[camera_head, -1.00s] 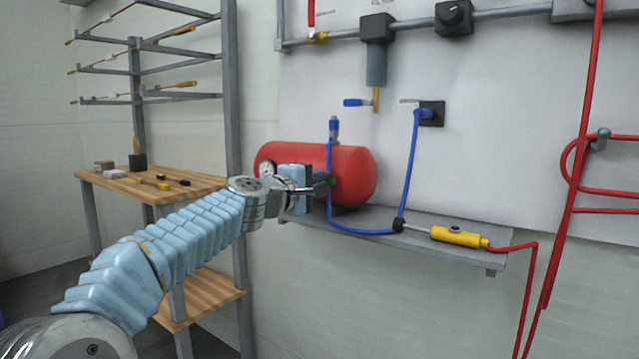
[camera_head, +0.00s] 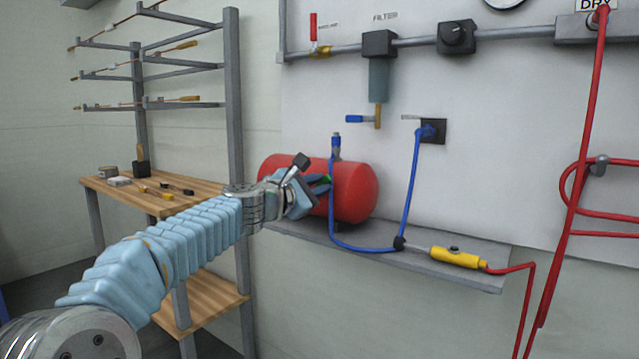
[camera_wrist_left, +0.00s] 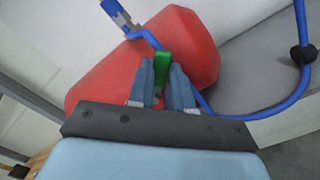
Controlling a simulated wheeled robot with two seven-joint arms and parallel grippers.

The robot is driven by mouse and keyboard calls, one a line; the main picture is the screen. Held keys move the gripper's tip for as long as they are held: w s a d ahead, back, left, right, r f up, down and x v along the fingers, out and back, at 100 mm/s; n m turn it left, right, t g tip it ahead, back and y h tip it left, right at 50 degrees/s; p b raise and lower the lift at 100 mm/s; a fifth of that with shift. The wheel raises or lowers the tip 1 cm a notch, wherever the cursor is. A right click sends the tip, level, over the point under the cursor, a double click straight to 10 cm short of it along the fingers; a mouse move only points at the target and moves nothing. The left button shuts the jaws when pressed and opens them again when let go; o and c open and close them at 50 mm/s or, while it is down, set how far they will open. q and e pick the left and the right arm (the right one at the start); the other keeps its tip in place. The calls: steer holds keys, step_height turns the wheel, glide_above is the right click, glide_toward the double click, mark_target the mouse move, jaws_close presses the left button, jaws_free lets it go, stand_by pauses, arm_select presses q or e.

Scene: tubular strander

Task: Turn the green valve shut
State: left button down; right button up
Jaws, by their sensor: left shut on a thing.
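The gripper is rolled at a tilt. The fingers hide most of the valve's body. My right gripper is not in view.
A blue hose (camera_head: 331,215) runs close beside the gripper to a wall fitting (camera_head: 433,131). The tank rests on a grey shelf (camera_head: 420,243) with a yellow tool (camera_head: 458,259). A wooden bench (camera_head: 130,192) and rack stand at left.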

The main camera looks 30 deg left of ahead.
arm_select(q)
steer(key=shift+w+a+r+n+p, duration=0.15)
steer(key=shift+a+n+p, duration=0.55)
steer(key=shift+n, duration=0.85)
steer(key=shift+s+a+r+n+p, duration=0.1)
steer(key=shift+a+r+n+p, duration=0.3)
steer(key=shift+n+p, duration=0.9)
steer(key=shift+w+a+r+n+p, duration=0.1)
steer(key=shift+a+n+p, duration=0.45)
steer(key=shift+n, duration=1.3)
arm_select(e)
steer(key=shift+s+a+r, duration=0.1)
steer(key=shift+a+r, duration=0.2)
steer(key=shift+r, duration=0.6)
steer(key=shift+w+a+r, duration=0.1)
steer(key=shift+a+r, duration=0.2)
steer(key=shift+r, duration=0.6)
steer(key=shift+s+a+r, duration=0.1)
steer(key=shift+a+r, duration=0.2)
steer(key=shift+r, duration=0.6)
arm_select(q)
steer(key=c, duration=1)
jaws_free()
steer(key=shift+a, duration=0.1)
steer(key=s, duration=0.9)
steer(key=s+a+b, duration=0.1)
steer(key=s, duration=0.3)
steer(key=shift+s, duration=0.4)
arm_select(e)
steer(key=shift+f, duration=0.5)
